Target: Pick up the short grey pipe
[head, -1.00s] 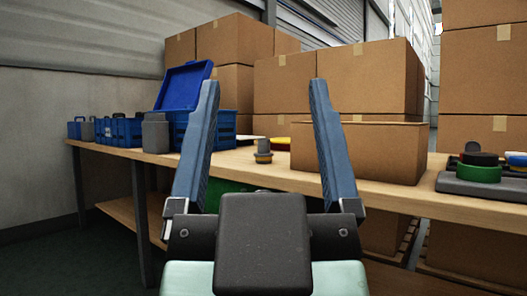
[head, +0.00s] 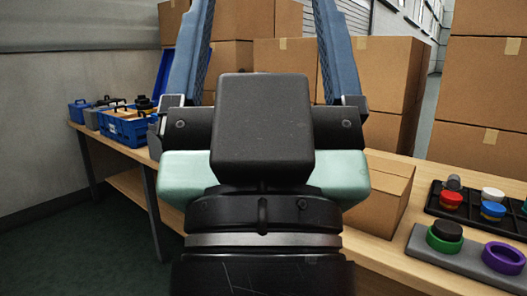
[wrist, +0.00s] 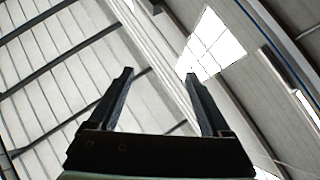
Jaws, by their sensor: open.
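My gripper (head: 264,30) is raised in front of the head camera, its two blue fingers wide apart with nothing between them. It also shows open and empty in the wrist view (wrist: 159,75), pointing up at the ceiling. A small grey cylindrical piece (head: 453,183) stands at the back left corner of a black tray (head: 437,206) on the bench at right. I cannot tell if it is the short grey pipe. My gripper is to its left and higher, well apart from it. My arm hides the middle of the bench.
The wooden bench (head: 384,246) carries blue crates (head: 124,127) at left and a cardboard box (head: 378,195) beside my arm. A grey plate at right holds a green ring with a black piece (head: 446,231) and a purple ring (head: 503,257). Tall boxes (head: 476,93) stand behind.

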